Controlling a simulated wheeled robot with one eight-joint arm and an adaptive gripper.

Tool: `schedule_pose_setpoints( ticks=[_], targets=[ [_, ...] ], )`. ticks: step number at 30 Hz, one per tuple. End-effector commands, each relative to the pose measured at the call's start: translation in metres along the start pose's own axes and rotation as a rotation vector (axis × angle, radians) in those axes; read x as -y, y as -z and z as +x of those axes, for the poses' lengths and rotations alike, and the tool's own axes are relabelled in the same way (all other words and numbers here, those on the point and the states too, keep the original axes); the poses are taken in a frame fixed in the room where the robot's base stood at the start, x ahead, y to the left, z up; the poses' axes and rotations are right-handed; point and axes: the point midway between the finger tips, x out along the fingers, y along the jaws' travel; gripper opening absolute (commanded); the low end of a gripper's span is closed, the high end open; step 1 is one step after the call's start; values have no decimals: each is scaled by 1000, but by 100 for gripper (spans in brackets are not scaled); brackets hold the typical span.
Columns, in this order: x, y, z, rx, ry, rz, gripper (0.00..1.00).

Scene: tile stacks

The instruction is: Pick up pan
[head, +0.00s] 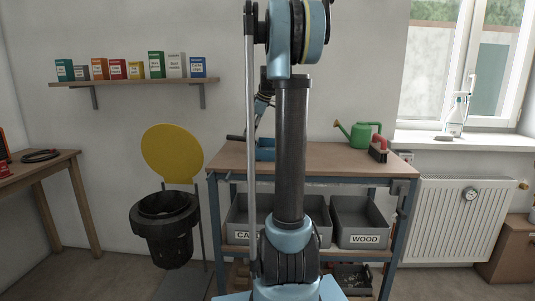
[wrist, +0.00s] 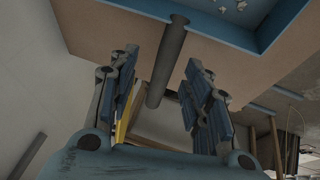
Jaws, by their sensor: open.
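The pan is a blue dustpan (wrist: 255,35) at the top right of the wrist view, with small pale bits on it. Its dark round handle (wrist: 167,65) points down the picture, over the edge of the brown bench top. My gripper (wrist: 160,72) is open, one jaw on each side of the handle, with visible gaps on both sides. In the head view a dark handle end (head: 235,137) shows at the left of the bench top. My arm's column hides much of the pan and gripper there.
The workbench (head: 330,160) carries a green watering can (head: 360,133) and a red brush (head: 378,148) at its right. Grey bins (head: 360,222) stand on its lower shelf. A black waste bin (head: 165,225) with a yellow lid stands at the left.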

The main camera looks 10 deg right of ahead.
Motion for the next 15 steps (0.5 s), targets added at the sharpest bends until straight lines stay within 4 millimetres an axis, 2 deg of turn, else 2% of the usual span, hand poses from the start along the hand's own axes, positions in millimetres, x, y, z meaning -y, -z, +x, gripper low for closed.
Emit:
schedule_pose_setpoints(
  ticks=[7,15],
  targets=[
    [2,0,16,0,0,-1,45],
    [7,-1,51,0,0,-1,45]
  ],
)
